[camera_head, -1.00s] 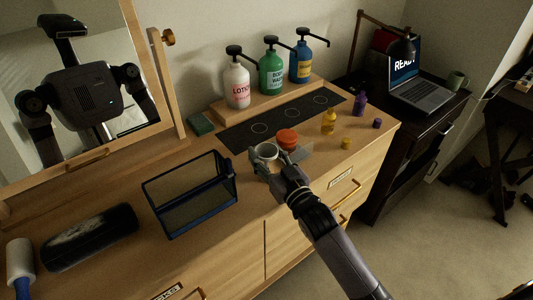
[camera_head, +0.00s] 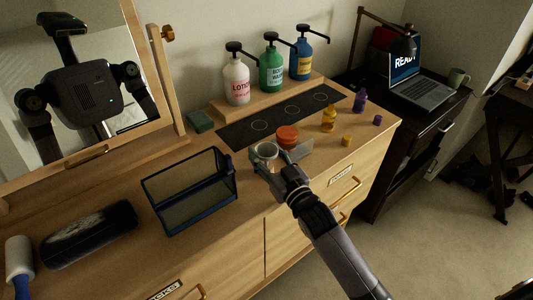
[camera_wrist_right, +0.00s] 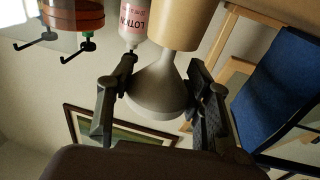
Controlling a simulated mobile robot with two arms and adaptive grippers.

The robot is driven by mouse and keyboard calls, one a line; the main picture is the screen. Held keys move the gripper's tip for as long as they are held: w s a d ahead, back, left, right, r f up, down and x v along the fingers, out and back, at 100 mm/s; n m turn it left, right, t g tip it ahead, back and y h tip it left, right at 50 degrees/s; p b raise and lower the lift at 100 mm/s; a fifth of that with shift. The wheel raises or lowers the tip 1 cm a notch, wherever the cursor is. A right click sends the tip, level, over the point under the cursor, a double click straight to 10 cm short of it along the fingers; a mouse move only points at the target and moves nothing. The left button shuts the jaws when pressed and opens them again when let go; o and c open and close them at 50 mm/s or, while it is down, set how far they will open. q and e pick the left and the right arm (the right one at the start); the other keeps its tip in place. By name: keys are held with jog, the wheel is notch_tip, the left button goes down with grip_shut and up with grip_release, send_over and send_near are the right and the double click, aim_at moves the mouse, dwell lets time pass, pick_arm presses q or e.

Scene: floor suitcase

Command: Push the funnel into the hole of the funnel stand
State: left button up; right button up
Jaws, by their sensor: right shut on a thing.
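The grey funnel (camera_wrist_right: 160,92) sits between the two fingers of my right gripper (camera_wrist_right: 163,75) in the right wrist view, and the fingers are shut on it. In the head view the funnel's round mouth (camera_head: 265,151) faces up, with my right gripper (camera_head: 266,165) around it at the dresser top. The funnel's narrow spout meets the end of a tan cylinder (camera_wrist_right: 188,22), which looks like the funnel stand. I cannot tell how deep the spout sits in its hole. In the head view the stand is mostly hidden by the funnel and gripper. My left gripper is not in view.
An orange-lidded jar (camera_head: 287,136) stands close behind the funnel. A blue mesh bin (camera_head: 190,195) is to the left. Pump bottles (camera_head: 271,70) stand on a riser behind. A small yellow bottle (camera_head: 328,119) and purple bottle (camera_head: 360,101) stand to the right.

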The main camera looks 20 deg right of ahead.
jog(key=shift+f+b, duration=0.3)
jog(key=shift+f, duration=0.4)
dwell(0.4)
jog(key=o, duration=0.8)
jog(key=shift+s, duration=0.1)
jog(key=v, duration=1.2)
